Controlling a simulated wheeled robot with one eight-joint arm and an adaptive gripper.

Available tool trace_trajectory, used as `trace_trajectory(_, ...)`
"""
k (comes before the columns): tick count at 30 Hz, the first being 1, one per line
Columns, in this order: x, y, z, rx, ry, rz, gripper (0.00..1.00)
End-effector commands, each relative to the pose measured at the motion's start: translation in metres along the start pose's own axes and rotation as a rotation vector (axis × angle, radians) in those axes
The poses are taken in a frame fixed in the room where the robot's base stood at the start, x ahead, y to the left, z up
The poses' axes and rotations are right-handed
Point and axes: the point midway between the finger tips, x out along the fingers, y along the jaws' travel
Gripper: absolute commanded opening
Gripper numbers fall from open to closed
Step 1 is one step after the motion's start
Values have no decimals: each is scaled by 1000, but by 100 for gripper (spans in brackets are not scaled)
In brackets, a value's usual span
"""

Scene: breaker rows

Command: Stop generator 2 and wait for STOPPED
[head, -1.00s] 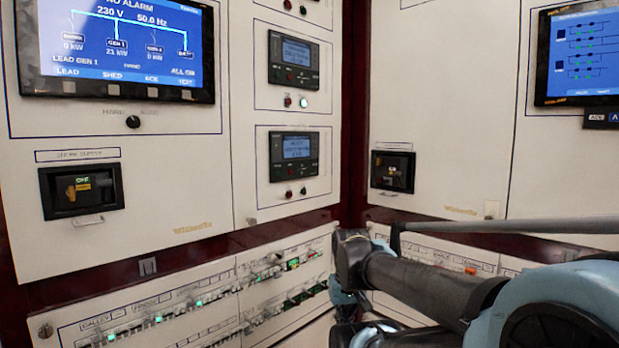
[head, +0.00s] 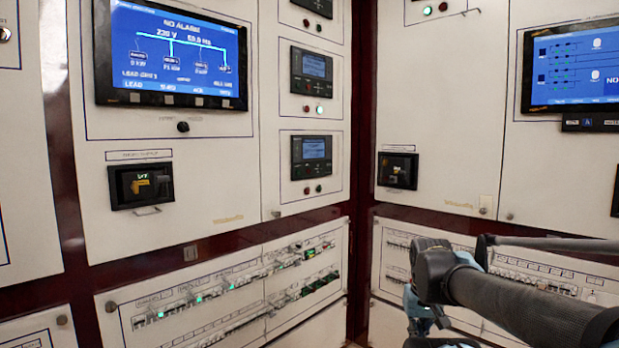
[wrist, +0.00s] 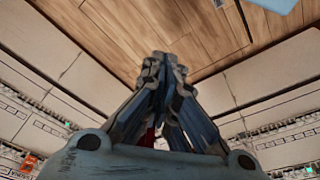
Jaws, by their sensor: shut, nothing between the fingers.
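Small generator control units sit in a column on the white panel: a middle unit (head: 311,70), a lower unit (head: 311,157) and a top unit (head: 315,4) cut by the frame edge. The large blue screen (head: 172,52) reads NO ALARM. My gripper (wrist: 163,65) is shut and empty in the wrist view, above the wooden floor, apart from the panels.
Breaker rows (head: 225,290) with green lights run along the lower panels. Dark breaker windows (head: 141,185) and (head: 397,171) are set in the panels. Another blue screen (head: 575,68) is at right.

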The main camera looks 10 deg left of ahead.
Motion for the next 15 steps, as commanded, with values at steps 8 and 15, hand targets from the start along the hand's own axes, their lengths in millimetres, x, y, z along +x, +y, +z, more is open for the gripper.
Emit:
trace_trajectory(8, 0, 0, 0, 0, 0, 0, 0)
trace_trajectory(15, -8, -1, 4, -2, 15, 0, 0)
